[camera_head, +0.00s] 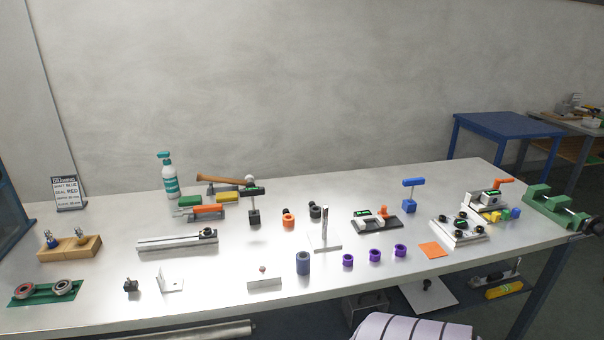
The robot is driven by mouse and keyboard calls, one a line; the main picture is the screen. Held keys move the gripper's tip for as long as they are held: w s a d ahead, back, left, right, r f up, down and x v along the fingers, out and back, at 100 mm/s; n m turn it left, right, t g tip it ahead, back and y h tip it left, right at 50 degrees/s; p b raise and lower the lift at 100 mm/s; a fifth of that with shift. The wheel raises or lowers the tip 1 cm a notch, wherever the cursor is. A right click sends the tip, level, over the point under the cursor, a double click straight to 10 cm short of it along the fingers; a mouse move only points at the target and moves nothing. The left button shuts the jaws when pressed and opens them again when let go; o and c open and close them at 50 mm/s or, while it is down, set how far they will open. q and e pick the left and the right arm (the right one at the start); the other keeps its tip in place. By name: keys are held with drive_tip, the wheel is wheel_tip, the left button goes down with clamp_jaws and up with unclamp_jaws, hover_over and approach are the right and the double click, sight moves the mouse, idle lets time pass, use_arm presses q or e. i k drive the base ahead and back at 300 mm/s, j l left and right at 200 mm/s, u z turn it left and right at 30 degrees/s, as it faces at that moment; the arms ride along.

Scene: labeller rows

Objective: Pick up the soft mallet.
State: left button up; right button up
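I cannot tell for certain which thing is the soft mallet. A hammer-like tool with a brown wooden handle (222,180) lies at the back left of the bench, its handle end to the left and a rounded pale head to the right. A blue T-shaped tool (413,182) stands upright at the back right, its crosspiece on top of a thin stem above a blue block. A black T-shaped piece (253,190) with a green label stands in front of the wooden-handled tool. Neither of my grippers is in view.
The long metal bench (330,258) carries many small parts. A spray bottle (168,176) stands at the back left, near an orange-handled tool (207,209). Purple rings (374,255) sit near the front. A green vise (548,205) is at the right end.

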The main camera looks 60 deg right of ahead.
sight(248, 181)
drive_tip(key=z, duration=1.65)
drive_tip(key=i, duration=0.9)
